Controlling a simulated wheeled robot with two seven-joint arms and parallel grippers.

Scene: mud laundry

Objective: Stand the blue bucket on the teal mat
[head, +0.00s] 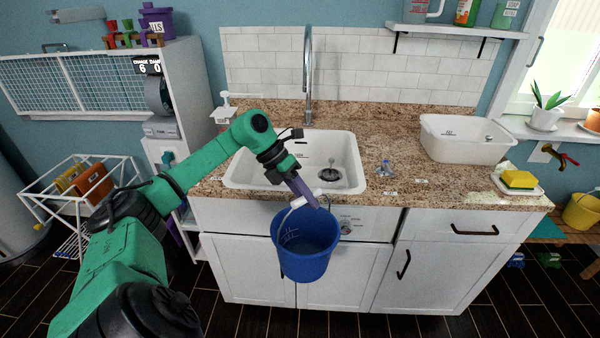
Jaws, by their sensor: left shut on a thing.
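The blue bucket (305,262) hangs upright in front of the sink cabinet, clear of the floor. My left gripper (308,198) is above its rim and shut on the white handle (292,209). The bucket's lower part overlaps the cabinet doors in the head view. A teal patch (546,228) shows on a low wooden bench at the right edge; it may be the teal mat, but little of it shows. My right gripper is not in view.
A white sink (245,172) is set in the granite counter (405,190). A white basin (465,148) and a yellow sponge (518,179) stand on the counter's right. A yellow bucket (582,212) is at the far right. A drying rack (75,195) stands left.

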